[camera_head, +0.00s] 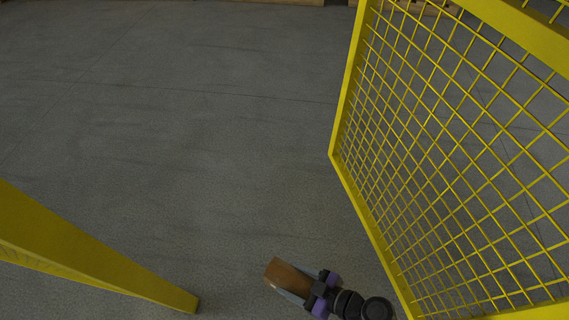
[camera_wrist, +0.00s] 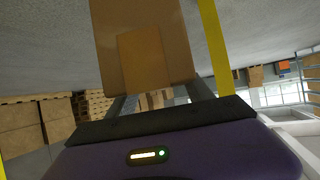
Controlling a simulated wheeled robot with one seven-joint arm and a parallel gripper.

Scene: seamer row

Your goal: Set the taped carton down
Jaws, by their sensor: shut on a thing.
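The taped carton (camera_head: 290,279) is a small brown box at the bottom of the head view, held above the grey floor. In the wrist view the carton (camera_wrist: 143,30) fills the top middle, with a lighter tan rectangle on its face. My gripper (camera_head: 296,283) is shut on the carton. In the wrist view its two grey fingers (camera_wrist: 160,98) reach to the carton's near end, one on each side. The carton's far end is cut off by the top of the wrist view.
A yellow mesh fence panel (camera_head: 335,159) stands close on the right. A yellow post or rail (camera_head: 95,262) crosses the lower left. Bare grey floor (camera_head: 190,120) lies between and beyond them. Stacked brown boxes (camera_wrist: 25,127) and pallets show in the wrist view's background.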

